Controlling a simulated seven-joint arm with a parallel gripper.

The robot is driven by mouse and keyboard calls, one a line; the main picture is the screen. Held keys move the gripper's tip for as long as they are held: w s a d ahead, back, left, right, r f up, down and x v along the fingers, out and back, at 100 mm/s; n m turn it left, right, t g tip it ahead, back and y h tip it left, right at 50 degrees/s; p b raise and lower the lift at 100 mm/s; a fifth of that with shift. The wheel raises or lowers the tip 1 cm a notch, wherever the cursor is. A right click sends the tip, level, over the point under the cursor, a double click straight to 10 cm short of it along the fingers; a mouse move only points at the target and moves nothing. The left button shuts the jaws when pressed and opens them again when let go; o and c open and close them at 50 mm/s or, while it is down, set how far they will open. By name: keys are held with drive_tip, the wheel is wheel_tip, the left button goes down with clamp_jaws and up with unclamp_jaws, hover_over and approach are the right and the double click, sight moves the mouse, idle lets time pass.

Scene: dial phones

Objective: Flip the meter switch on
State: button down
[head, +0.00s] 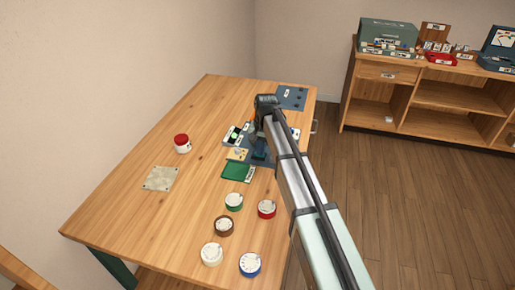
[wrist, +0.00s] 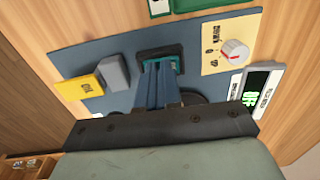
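A dark blue panel (wrist: 80,62) lies on the wooden table. On it, a black-framed switch (wrist: 174,52) with a teal inside sits at the upper middle of the wrist view. My gripper (wrist: 162,68) has its blue fingers close together, pointing at this switch and covering part of it. I cannot tell whether the tips touch it. A meter display (wrist: 258,92) with green characters that look like "OFF" is at the right. In the head view my gripper (head: 259,152) is low over the panel and hides much of it.
A grey block (wrist: 114,72) and a yellow label (wrist: 86,87) are left of the fingers. A yellow dial plate (wrist: 232,42) is right. Several round coloured dials, including a red one (head: 267,209), and a red-lidded jar (head: 182,143) stand on the table (head: 130,215). Its left side is mostly clear.

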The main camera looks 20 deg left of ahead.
sight(264, 155)
drive_tip(key=shift+s+d+f, duration=0.15)
drive_tip(key=shift+d+f, duration=0.15)
drive_tip(key=shift+d, duration=0.1)
wheel_tip(264, 155, up, 14)
drive_tip(key=shift+d+r, duration=0.25)
drive_tip(key=shift+d, duration=0.1)
idle(0.5)
drive_tip(key=shift+w+d+r+y, duration=0.1)
drive_tip(key=shift+w+d+y, duration=0.1)
drive_tip(key=shift+y, duration=0.4)
drive_tip(key=a+f, duration=0.1)
drive_tip(key=f, duration=0.8)
drive_tip(key=a+f, duration=0.1)
drive_tip(key=f, duration=0.3)
drive_tip(key=shift+a+f, duration=0.35)
drive_tip(key=shift+f, duration=0.05)
